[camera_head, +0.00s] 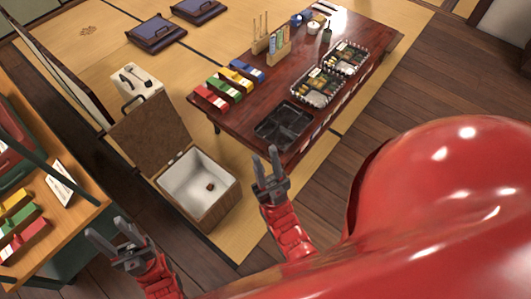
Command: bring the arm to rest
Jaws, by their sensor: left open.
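My red arms reach in from the bottom of the picture.
The low table (359,28) carries colored packets (218,88) and filled lunch trays (322,87). A wooden shelf (83,210) stands left. Bare wooden floor (425,100) lies right.

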